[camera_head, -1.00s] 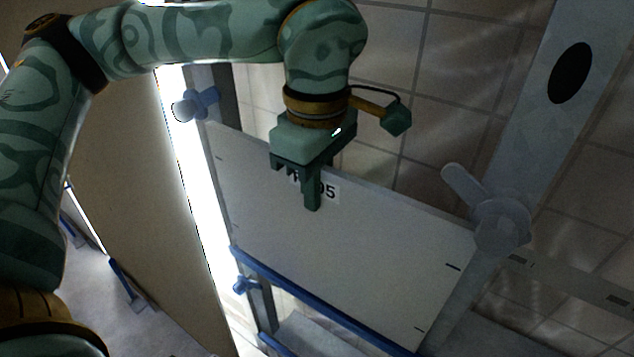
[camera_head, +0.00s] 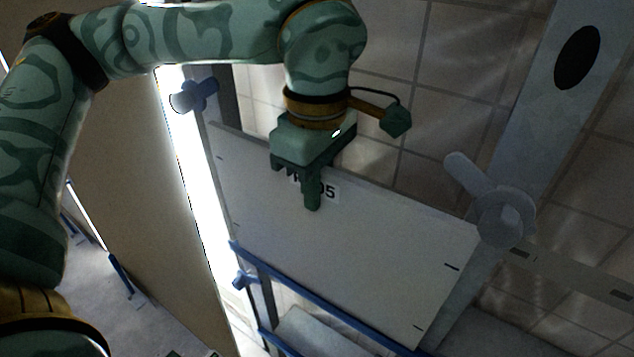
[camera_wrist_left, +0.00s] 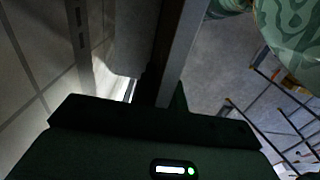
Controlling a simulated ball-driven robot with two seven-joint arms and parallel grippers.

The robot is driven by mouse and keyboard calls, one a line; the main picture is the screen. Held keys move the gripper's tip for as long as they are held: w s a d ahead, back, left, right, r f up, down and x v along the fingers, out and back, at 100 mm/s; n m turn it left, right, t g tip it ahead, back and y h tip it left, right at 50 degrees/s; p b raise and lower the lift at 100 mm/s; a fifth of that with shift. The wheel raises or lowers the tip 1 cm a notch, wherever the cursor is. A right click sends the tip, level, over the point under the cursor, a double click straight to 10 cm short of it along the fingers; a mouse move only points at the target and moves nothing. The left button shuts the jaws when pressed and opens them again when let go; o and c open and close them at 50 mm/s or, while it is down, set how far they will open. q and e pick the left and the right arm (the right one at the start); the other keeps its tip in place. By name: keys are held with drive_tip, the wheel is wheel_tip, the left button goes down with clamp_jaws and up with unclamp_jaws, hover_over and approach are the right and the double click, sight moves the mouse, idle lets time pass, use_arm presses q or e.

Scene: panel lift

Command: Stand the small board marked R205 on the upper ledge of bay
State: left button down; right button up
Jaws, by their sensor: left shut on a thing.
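The small board (camera_head: 345,255) is a pale, tilted panel in the head view. Its label (camera_head: 328,191) is partly covered by a finger; only the end, "05", reads clearly. My left gripper (camera_head: 311,190) is shut on the board's upper edge, with one finger down over the front face. The board's edge also runs away from the gripper in the left wrist view (camera_wrist_left: 182,55). A blue ledge (camera_head: 300,291) runs along the board's lower edge; I cannot tell whether the board bears on it. My right gripper is not seen.
A grey upright with a clamp knob (camera_head: 503,213) stands close to the board's right edge. A blue knob (camera_head: 195,95) sits on the left upright. A lower blue strip (camera_head: 275,342) lies below the ledge. A large tan panel (camera_head: 135,190) stands at left.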

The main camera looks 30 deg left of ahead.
use_arm(q)
drive_tip(key=shift+f, duration=0.3)
drive_tip(key=shift+w, duration=0.2)
idle(1.9)
idle(0.4)
drive_tip(key=c, duration=1.4)
unclamp_jaws()
drive_tip(key=shift+f, duration=0.1)
drive_tip(key=shift+r+p, duration=0.2)
drive_tip(key=shift+p, duration=0.15)
drive_tip(key=shift+r+p, duration=1.2)
drive_tip(key=shift+r, duration=0.2)
